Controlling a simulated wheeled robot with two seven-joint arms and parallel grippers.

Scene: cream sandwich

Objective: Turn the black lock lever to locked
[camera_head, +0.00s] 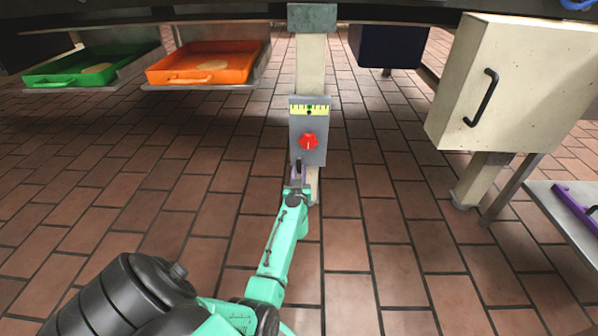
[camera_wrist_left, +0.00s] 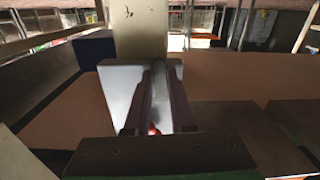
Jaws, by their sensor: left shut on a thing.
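A grey panel (camera_head: 308,130) is fixed on a pale post. It carries a yellow scale (camera_head: 309,109) at the top and a red knob (camera_head: 308,141) below it. My left gripper (camera_head: 298,172) is at the panel's lower left edge, shut on the black lock lever, of which only a small dark part shows between and above the fingers. The lever's angle cannot be read. In the left wrist view the two dark fingers (camera_wrist_left: 164,75) lie close together in front of the grey panel (camera_wrist_left: 122,88). My right gripper is out of view.
An orange tray (camera_head: 240,76) and a green tray (camera_head: 50,79) stand at the back left. A cream cabinet (camera_head: 520,75) with a black handle is at the right, above a table with a purple object (camera_head: 575,208). The tiled floor around the post is clear.

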